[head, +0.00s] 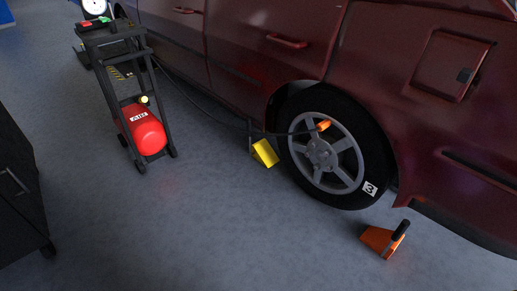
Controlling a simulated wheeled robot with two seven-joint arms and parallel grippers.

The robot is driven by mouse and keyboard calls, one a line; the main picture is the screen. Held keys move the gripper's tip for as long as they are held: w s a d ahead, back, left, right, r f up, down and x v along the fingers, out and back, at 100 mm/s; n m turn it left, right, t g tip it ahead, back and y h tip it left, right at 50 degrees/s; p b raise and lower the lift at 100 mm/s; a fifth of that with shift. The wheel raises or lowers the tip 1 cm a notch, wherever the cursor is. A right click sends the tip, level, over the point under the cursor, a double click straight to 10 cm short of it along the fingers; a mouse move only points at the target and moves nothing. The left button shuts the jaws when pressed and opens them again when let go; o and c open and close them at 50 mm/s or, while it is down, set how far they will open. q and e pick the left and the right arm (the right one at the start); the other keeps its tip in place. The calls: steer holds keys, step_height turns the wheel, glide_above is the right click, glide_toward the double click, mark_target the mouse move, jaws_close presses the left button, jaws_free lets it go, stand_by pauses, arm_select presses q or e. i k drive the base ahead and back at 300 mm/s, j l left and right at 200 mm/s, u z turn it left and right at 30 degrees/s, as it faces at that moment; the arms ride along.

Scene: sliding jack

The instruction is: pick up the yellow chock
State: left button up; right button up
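The yellow chock (265,153) is a small wedge on the grey floor in the head view. It lies just left of the car's wheel (322,150), close to the tyre; I cannot tell whether it touches it. A dark upright piece stands by its left side, near the car's sill. Neither of my grippers shows in this view.
The dark red car (250,45) fills the back and right. An orange chock (381,240) with a black handle lies right of the wheel. A black cart (118,70) with a red tank (144,130) stands left; its hose reaches the wheel. A dark cabinet (18,195) stands far left. The front floor is clear.

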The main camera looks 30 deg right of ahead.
mark_target(263, 151)
steer(key=i+l, duration=0.25)
steer(key=i, duration=0.35)
steer(key=i+l+z, duration=0.1)
steer(key=i+l, duration=0.15)
steer(key=i, duration=0.4)
steer(key=i+l, duration=0.2)
steer(key=i, duration=0.4)
steer(key=i+l+z, duration=0.1)
steer(key=i, duration=0.55)
steer(key=i+l, duration=0.3)
steer(key=i, duration=0.3)
steer(key=z, duration=0.05)
